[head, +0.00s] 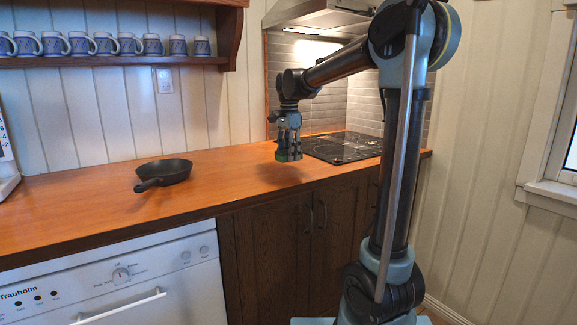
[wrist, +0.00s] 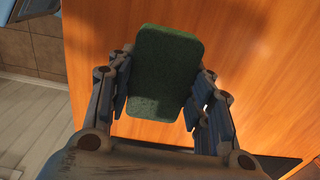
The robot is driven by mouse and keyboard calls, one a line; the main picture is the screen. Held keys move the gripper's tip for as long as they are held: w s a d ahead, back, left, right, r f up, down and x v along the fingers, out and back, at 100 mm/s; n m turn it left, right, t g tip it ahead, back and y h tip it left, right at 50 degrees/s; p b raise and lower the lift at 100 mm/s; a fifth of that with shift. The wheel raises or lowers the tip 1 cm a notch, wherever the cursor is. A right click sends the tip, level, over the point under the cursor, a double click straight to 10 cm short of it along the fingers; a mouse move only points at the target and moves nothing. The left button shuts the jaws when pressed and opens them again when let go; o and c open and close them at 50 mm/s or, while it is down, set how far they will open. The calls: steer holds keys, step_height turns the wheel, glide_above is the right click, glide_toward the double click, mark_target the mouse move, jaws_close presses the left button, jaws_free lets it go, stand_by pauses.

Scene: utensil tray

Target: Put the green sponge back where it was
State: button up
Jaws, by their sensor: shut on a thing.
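The green sponge (wrist: 163,70) is a rounded block between the two fingers of my gripper (wrist: 163,98) in the wrist view. In the head view my gripper (head: 288,152) points down, shut on the sponge (head: 288,156), whose lower part shows below the fingers. It holds the sponge above the wooden counter (head: 235,165), near the left side of the cooktop. A shadow lies on the counter beneath it. No mark of the sponge's earlier place shows.
A black frying pan (head: 166,171) stands on the counter to the left. The black cooktop (head: 345,146) lies to the right, under the range hood (head: 315,16). Several mugs (head: 128,43) stand on the wall shelf (head: 110,61). The counter between pan and cooktop is clear.

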mark_target(289, 170)
steer(key=shift+s+f, duration=0.1)
steer(key=shift+f, duration=1.95)
steer(key=o, duration=1)
steer(key=shift+f, duration=0.1)
step_height(289, 170, up, 12)
steer(key=shift+r, duration=0.15)
steer(key=s+d+f+n+t, duration=0.1)
steer(key=s+d+f+n, duration=0.3)
steer(key=s+d+f, duration=0.65)
steer(key=s+d+f+n+t, duration=0.1)
steer(key=s+d+f+n, duration=0.3)
steer(key=s+d+f, duration=0.65)
steer(key=s+f+n, duration=0.3)
steer(key=s+f, duration=0.6)
steer(key=s, duration=0.1)
steer(key=shift+s, duration=0.4)
